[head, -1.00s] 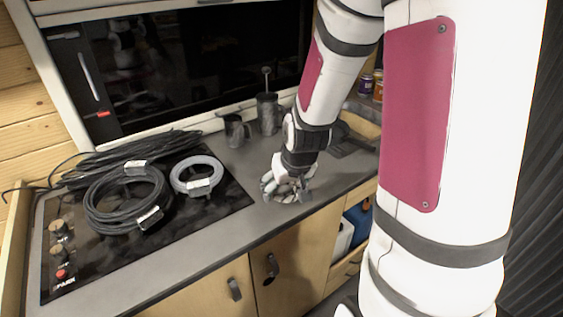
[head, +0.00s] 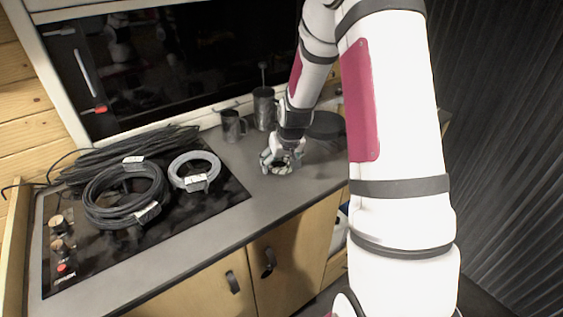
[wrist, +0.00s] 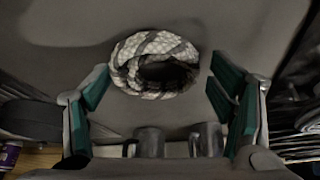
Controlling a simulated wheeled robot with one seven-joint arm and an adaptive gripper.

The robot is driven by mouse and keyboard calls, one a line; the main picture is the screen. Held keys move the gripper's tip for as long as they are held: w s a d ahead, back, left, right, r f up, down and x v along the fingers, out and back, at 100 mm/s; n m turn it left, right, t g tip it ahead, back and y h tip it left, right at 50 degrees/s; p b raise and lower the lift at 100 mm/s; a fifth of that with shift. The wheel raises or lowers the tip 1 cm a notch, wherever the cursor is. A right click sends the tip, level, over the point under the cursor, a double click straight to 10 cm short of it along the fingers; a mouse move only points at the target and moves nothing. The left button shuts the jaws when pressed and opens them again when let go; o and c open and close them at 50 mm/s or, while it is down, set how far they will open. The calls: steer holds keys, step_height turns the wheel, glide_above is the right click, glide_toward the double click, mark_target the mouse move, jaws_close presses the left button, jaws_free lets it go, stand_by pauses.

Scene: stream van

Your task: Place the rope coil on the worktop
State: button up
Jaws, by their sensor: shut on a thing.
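The rope coil (wrist: 155,64) is a small pale ring with dark grey bands. In the head view my gripper (head: 281,160) points down over the grey worktop (head: 212,226), right of the hob. The coil (head: 282,169) shows partly below the fingers, at or just above the worktop surface; I cannot tell whether it touches.
Two dark metal mugs (head: 232,126) (head: 264,108) stand behind my gripper. Black cable coils (head: 97,212) and a grey hose coil (head: 178,179) lie on the black hob at left. A dark round object (head: 328,125) is partly behind my arm. The front worktop is clear.

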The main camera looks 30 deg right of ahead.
steer(key=shift+f, duration=0.35)
steer(key=o, duration=1.2)
steer(key=shift+r, duration=0.15)
steer(key=s+a+r+n, duration=0.1)
steer(key=s+a+r, duration=0.3)
steer(key=r, duration=0.5)
steer(key=s+a+r, duration=0.4)
steer(key=s+r, duration=0.1)
steer(key=r, duration=0.4)
steer(key=s+a+r, duration=0.3)
steer(key=s, duration=0.3)
steer(key=s+a+r+n, duration=0.1)
steer(key=s+a+r, duration=0.2)
steer(key=s, duration=0.4)
steer(key=s+a+r+n+y, duration=0.1)
steer(key=s+a+r, duration=0.2)
steer(key=s+a, duration=0.2)
steer(key=shift+s+a+t, duration=0.2)
steer(key=shift+s+t, duration=0.1)
steer(key=shift+s, duration=0.9)
